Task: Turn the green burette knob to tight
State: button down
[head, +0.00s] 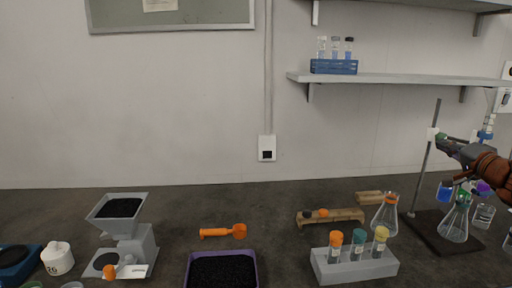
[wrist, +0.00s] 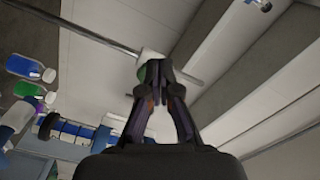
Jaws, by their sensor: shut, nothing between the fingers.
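The green knob (head: 441,136) shows as a small green patch beside the white clamp (head: 432,134) on the upright stand rod (head: 424,165), at the right of the head view. In the wrist view the green patch (wrist: 141,75) lies just left of my fingertips, below the white clamp (wrist: 149,57). My gripper (head: 446,146) reaches in from the right with its fingertips close to the knob. In the wrist view my gripper (wrist: 157,72) is shut and holds nothing. The fingers partly hide the knob, and I cannot tell whether they touch it.
A conical flask (head: 455,222) stands on the dark stand base (head: 428,232) below my arm. Another flask (head: 385,218), a grey rack (head: 352,266) with capped vials and a wooden rack (head: 330,217) stand left of it. A shelf (head: 400,78) is above.

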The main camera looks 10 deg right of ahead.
aim_at(440, 137)
jog(key=shift+s+b, duration=0.35)
jog(key=shift+s, duration=0.95)
jog(key=w+m+p, duration=0.6)
jog(key=p, duration=0.5)
jog(key=shift+d+f, duration=0.2)
jog(key=shift+d, duration=0.25)
jog(key=shift+d, duration=0.1)
